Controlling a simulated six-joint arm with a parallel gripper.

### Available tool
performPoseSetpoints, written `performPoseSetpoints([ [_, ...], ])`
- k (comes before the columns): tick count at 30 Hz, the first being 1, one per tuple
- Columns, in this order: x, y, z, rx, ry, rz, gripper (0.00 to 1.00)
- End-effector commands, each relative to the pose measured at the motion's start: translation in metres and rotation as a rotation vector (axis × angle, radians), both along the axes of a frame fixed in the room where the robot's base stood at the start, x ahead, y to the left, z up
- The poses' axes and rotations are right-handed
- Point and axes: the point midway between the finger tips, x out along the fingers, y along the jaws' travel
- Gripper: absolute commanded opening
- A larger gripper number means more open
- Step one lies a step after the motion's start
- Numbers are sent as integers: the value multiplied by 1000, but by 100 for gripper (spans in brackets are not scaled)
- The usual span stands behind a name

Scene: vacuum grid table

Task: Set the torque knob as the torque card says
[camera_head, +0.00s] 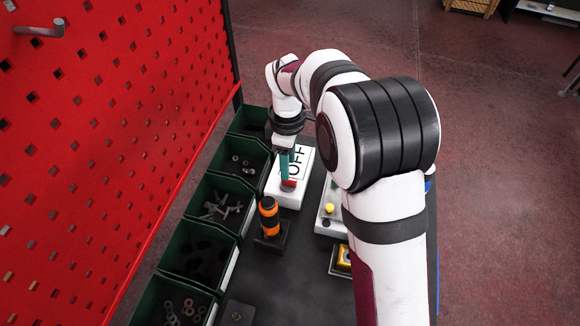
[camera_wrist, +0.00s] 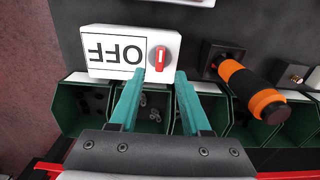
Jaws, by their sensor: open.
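A white box (camera_wrist: 172,42) carries a panel reading OFF, upside down in the wrist view, and a red knob (camera_wrist: 160,62) with a white line. It also shows in the head view (camera_head: 290,198), with the red knob (camera_head: 288,184) at its near end. My gripper (camera_wrist: 160,76) is open, its teal fingertips apart on either side of the knob's near end; I cannot tell whether they touch it. In the head view my gripper (camera_head: 286,178) is over the box. No card with a readable torque setting shows, and neither knob is marked as torque.
An orange and black handle (camera_wrist: 252,92) stands in a dark holder beside the box. Green bins (camera_head: 205,241) of small parts line the left side, below a red pegboard (camera_head: 120,120). A white box with a yellow button (camera_head: 329,208) stands at the right, partly behind my arm.

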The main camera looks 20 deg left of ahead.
Motion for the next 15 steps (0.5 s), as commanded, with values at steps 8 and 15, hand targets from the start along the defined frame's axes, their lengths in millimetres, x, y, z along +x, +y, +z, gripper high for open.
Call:
performPoseSetpoints([
  [8, 0, 0, -47, 0, 2, -2, 48],
  [15, 0, 0, -52, 1, -1, -3, 48],
])
